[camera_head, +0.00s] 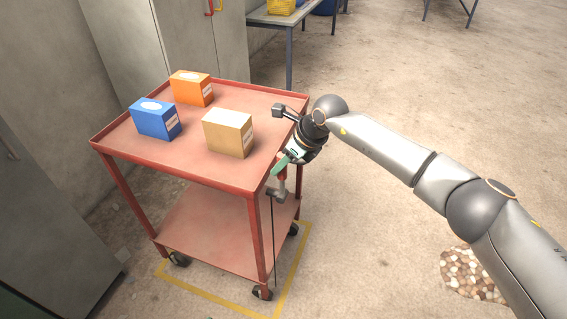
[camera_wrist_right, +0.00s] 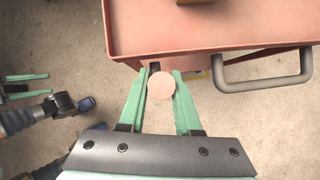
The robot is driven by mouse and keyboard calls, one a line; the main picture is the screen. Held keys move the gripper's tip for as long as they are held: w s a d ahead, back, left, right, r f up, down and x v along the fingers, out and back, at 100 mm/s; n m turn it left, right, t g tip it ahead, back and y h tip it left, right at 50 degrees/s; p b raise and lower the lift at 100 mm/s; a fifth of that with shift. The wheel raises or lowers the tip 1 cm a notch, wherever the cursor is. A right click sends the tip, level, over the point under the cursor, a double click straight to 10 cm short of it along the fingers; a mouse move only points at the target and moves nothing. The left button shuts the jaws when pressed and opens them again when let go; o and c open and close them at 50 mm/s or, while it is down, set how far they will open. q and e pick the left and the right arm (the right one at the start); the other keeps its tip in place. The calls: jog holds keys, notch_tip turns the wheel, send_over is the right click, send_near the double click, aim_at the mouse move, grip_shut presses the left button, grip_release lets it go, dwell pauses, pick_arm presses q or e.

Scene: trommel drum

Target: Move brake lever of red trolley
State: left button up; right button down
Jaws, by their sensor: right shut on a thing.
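The red trolley (camera_head: 185,256) stands at left centre in the head view, with its top tray close by in the wrist view (camera_wrist_right: 200,45). Its brake lever (camera_head: 282,186) has a red grip on a grey bracket at the near right corner post. My right gripper (camera_head: 282,167) points down there, its green fingers shut on the lever's grip. In the wrist view a round pinkish lever end (camera_wrist_right: 161,85) sits between the fingertips. My left gripper (camera_wrist_right: 25,87) is at the left edge of the wrist view, its fingers apart and empty, away from the trolley.
A blue box (camera_head: 155,120), an orange box (camera_head: 192,88) and a tan box (camera_head: 228,132) stand on the trolley top. A grey push handle (camera_wrist_right: 265,86) sticks out from the trolley. Grey cabinets (camera_head: 185,45) stand behind. Floor to the right is mostly clear.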

jog(key=c, duration=0.6)
grip_release()
jog(key=shift+d+r, duration=0.1)
jog(key=v, duration=1.2)
jog(key=shift+r+b, duration=0.15)
jog(key=shift+b, duration=0.3)
